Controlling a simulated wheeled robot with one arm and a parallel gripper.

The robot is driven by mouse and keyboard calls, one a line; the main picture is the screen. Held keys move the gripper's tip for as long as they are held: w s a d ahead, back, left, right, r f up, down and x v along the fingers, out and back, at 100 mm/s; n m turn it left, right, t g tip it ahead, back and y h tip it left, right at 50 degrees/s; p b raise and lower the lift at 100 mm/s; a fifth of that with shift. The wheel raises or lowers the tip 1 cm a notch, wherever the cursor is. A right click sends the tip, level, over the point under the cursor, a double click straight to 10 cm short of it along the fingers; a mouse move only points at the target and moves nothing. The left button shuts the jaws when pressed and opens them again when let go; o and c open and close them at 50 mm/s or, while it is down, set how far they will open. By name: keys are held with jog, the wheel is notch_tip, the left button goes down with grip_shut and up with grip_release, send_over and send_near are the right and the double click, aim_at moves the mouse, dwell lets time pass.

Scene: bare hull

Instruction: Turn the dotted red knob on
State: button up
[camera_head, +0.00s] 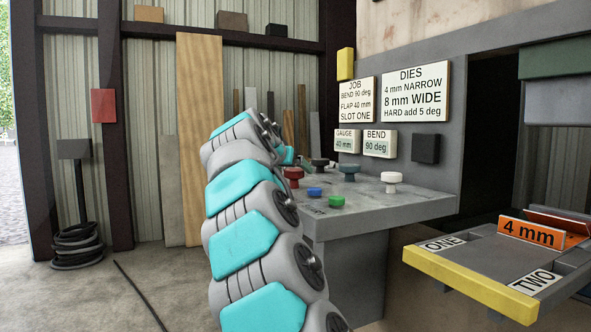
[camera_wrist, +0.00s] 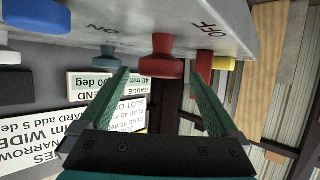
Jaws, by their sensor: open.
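A red knob (camera_wrist: 161,62) stands on the grey console, seen upside down in the wrist view, with ON and OFF lettering beside it. No dots can be made out on it. A smaller red piece (camera_wrist: 204,64) shows just beyond the right finger. In the head view one red knob (camera_head: 293,174) sits at the console's left side, partly behind my arm. My gripper (camera_wrist: 158,74) is open and empty. In the wrist view the red knob appears between its fingertips; contact cannot be told. In the head view my arm mostly hides the gripper.
The grey console (camera_head: 410,203) also carries a dark knob (camera_head: 320,164), a grey-blue knob (camera_head: 349,169), a white knob (camera_head: 391,179), a blue button (camera_head: 314,191) and a green button (camera_head: 337,201). Signs (camera_head: 416,92) hang behind. A yellow-edged tray (camera_head: 465,287) stands at right.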

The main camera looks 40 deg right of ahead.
jog(key=shift+x, duration=1.25)
jog(key=shift+f, duration=0.1)
jog(key=shift+c, duration=0.4)
jog(key=c, duration=1.3)
